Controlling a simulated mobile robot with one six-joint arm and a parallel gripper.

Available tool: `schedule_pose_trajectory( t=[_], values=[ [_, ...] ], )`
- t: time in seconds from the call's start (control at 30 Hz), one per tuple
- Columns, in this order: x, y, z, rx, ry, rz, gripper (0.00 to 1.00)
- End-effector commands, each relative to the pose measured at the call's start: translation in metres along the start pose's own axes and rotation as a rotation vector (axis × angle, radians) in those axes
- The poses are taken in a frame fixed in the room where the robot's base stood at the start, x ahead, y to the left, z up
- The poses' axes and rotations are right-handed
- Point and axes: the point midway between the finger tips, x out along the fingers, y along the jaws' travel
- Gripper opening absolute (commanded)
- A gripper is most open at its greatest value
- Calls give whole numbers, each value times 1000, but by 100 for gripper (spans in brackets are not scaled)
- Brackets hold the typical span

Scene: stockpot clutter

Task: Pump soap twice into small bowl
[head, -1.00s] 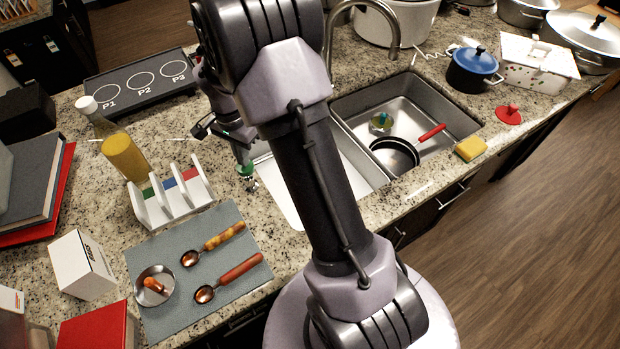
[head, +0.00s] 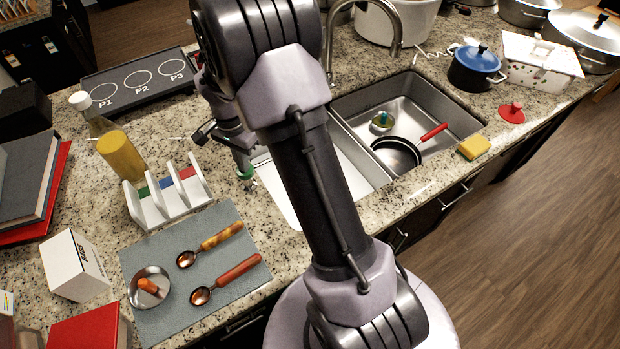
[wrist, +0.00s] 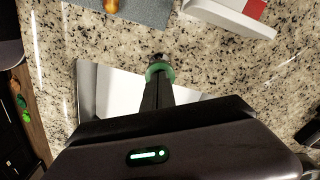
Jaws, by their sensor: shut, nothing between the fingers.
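My gripper (head: 246,174) points down over the counter, at the left edge of the sink. Its dark fingers are shut and empty in the wrist view (wrist: 159,71), with a green band and a small dark tip at their end. A small metal bowl (head: 138,299) sits on the grey mat (head: 215,219), to the gripper's lower left, with an orange-brown piece in it. A bottle of yellow liquid with a white cap (head: 120,153) stands left of the gripper, apart from it. I cannot make out a soap pump; my arm hides part of the sink area.
A white rack (head: 148,208) stands between bottle and gripper. Two spoons (head: 201,296) (head: 186,259) lie on the mat. A white box (head: 72,265) stands left of it. The sink (head: 440,104) holds a pan (head: 398,157). A faucet (head: 398,40) rises behind.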

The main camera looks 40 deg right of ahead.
Motion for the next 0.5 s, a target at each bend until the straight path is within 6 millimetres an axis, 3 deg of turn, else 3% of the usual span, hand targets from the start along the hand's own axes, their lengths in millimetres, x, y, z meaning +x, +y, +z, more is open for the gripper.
schedule_pose_trajectory(
  t=[0.17, 0.5],
  values=[
    [-2, 0, 0, 0, -1, 2, 0],
    [-31, 0, 0, 0, 0, 0, 0]
  ],
)
